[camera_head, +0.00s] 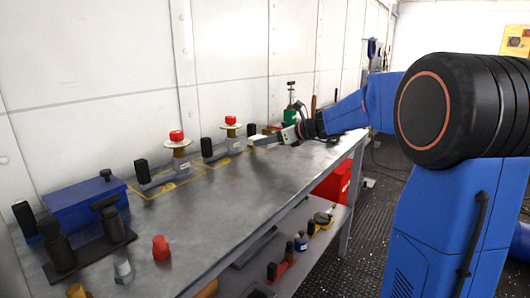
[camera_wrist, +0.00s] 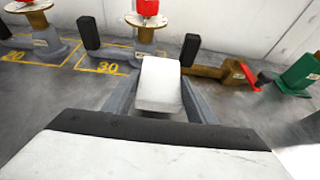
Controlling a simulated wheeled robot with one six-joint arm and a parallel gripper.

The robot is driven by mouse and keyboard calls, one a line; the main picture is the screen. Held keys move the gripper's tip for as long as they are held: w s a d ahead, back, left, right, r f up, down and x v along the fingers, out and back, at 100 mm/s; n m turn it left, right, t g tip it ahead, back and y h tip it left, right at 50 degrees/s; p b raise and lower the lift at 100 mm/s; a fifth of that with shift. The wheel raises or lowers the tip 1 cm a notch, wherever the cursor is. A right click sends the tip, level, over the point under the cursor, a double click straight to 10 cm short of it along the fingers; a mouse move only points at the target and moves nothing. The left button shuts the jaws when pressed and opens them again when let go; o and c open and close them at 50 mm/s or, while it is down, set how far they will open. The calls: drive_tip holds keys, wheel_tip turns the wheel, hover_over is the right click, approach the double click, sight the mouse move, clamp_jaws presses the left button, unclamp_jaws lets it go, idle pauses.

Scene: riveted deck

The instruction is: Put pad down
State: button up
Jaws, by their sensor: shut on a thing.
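The pad (camera_wrist: 160,84) is a small pale block in the wrist view. My gripper (camera_wrist: 158,100) is shut on it, with one grey finger along each side. In the head view my gripper (camera_head: 270,138) reaches in from the right over the far part of the metal bench, and the pad (camera_head: 257,139) shows as a small pale patch at its tip. The pad appears to be above the bench top, but I cannot tell how high. Its underside is hidden.
The metal bench (camera_head: 215,205) has a clear middle. Red-topped spool stands (camera_head: 180,150) (camera_head: 231,130) stand in yellow marked areas along the back. A blue box (camera_head: 88,203) and a red cap (camera_head: 161,247) are at the near left. A green object (camera_wrist: 303,72) is at the right in the wrist view.

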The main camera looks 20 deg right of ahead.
sight(268, 157)
drive_tip(key=shift+f, duration=2.1)
drive_tip(key=o, duration=1.1)
drive_tip(key=shift+f, duration=0.1)
drive_tip(key=shift+c, duration=0.2)
